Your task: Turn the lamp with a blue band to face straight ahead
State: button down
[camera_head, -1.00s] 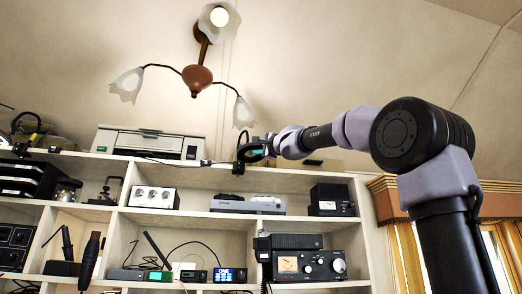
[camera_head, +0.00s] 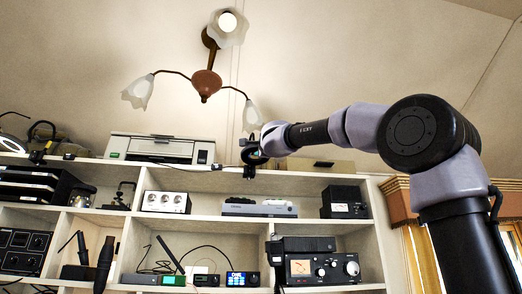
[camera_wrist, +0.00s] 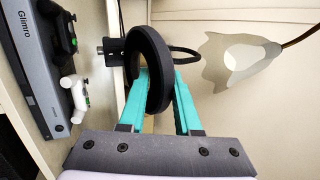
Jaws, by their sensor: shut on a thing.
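A black clip-on lamp (camera_head: 249,171) stands at the front edge of the top shelf, right of the printer. In the wrist view its thick dark round head (camera_wrist: 155,50) is seen nearly edge-on, with a thin curved neck behind it and its clamp (camera_wrist: 113,52) at the left. My gripper (camera_wrist: 160,76) has its two teal fingers on either side of the head's rim and is shut on it. In the head view my gripper (camera_head: 262,152) reaches the lamp from the right. I cannot make out a blue band; the teal fingers cover part of the head.
A hanging light (camera_head: 206,84) with white shades is above, and one shade (camera_wrist: 238,62) is close beside the lamp. A printer (camera_head: 155,149) stands left on the top shelf. More clip lamps (camera_head: 42,140) are at far left. Radio gear fills the cubbies below.

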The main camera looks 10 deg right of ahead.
jog(key=shift+a+m+h, duration=0.8)
jog(key=shift+a+h, duration=0.15)
jog(key=shift+h, duration=0.55)
jog(key=c, duration=0.6)
grip_release()
jog(key=shift+s, duration=0.1)
jog(key=v, duration=1)
jog(key=shift+s+f, duration=0.25)
jog(key=shift+s, duration=0.05)
jog(key=shift+f, duration=0.1)
